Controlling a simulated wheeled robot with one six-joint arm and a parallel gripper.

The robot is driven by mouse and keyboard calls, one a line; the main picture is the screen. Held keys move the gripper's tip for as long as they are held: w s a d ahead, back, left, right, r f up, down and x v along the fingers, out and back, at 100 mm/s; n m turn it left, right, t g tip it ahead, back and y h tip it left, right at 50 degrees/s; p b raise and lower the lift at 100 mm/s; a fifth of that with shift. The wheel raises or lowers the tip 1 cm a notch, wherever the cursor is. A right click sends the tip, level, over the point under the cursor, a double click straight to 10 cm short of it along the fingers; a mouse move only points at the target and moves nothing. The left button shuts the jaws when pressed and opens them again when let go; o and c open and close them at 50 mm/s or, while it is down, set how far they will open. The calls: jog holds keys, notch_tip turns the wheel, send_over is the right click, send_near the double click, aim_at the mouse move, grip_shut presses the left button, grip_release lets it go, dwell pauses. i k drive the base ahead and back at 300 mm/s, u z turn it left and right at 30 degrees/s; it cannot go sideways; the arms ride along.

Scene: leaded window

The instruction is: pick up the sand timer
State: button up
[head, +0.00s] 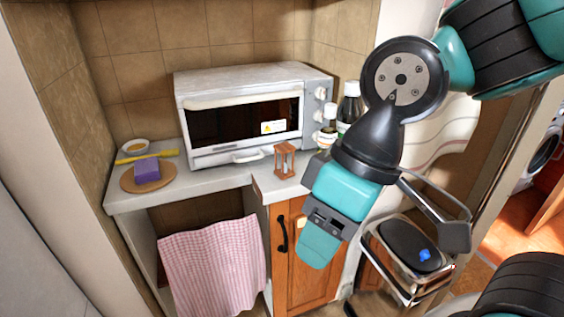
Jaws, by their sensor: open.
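The sand timer (285,160) has a reddish-brown wooden frame around a pale glass. It stands upright on the grey counter (233,177), near its front edge and in front of the white oven's right part. My gripper (320,244) hangs in front of the counter, to the right of and lower in the picture than the timer. It is open and apart from the timer. The fingertips are hard to make out from this side. The timer is fully in view.
The white oven (247,83) stands behind the timer. Bottles (330,118) stand right of it, partly behind my arm. A purple sponge (147,168) lies on a round board (130,183) at left. A checked towel (212,265) hangs below. A metal bin (385,268) is at lower right.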

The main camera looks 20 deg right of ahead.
aim_at(284, 149)
jog(key=u, duration=3.25)
jog(key=k, duration=1.05)
jog(key=z, duration=1.6)
